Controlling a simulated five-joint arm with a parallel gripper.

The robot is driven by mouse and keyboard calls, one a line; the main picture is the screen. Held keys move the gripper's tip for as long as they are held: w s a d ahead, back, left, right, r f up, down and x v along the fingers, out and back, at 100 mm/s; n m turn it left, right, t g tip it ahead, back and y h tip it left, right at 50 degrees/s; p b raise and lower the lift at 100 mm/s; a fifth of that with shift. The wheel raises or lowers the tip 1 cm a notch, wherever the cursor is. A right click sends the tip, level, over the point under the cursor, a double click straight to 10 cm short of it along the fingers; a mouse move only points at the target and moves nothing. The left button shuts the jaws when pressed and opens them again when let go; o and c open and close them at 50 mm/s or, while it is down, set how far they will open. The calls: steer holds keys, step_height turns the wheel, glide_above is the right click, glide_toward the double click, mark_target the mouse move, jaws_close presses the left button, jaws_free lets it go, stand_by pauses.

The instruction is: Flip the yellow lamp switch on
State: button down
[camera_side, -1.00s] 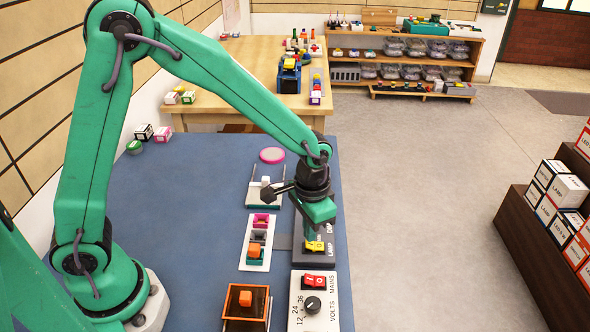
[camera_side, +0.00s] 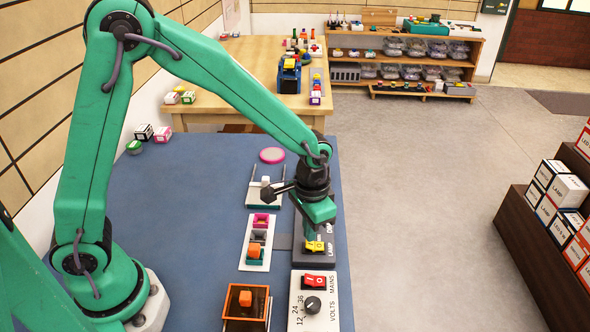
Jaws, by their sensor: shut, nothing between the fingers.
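The yellow lamp switch (camera_side: 314,246) sits on a dark grey panel (camera_side: 327,259) labelled LAMP, near the right edge of the blue table. My gripper (camera_side: 309,237) is shut and empty, pointing down with its tip at the switch. The tip appears to touch the switch's far side, but I cannot tell for certain. The gripper hides part of the panel behind it. The tilt of the rocker is too small to read clearly.
A white panel (camera_side: 299,316) with a red MAINS switch (camera_side: 319,282) and a black VOLTS knob (camera_side: 312,305) stands nearer. A tray of coloured blocks (camera_side: 256,266) and an orange block in a brown box (camera_side: 246,298) are to the left. The blue table's middle (camera_side: 190,210) is clear.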

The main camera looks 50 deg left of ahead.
steer(key=shift+f, duration=1)
stand_by(1.3)
steer(key=shift+r, duration=3.55)
steer(key=shift+r, duration=0.1)
steer(key=s+a+r+n+t, duration=0.3)
steer(key=s+a+r+t, duration=0.2)
steer(key=s+a+r, duration=0.8)
steer(key=shift+s+r+t, duration=0.3)
steer(key=shift+s+r, duration=0.1)
steer(key=shift+s, duration=0.8)
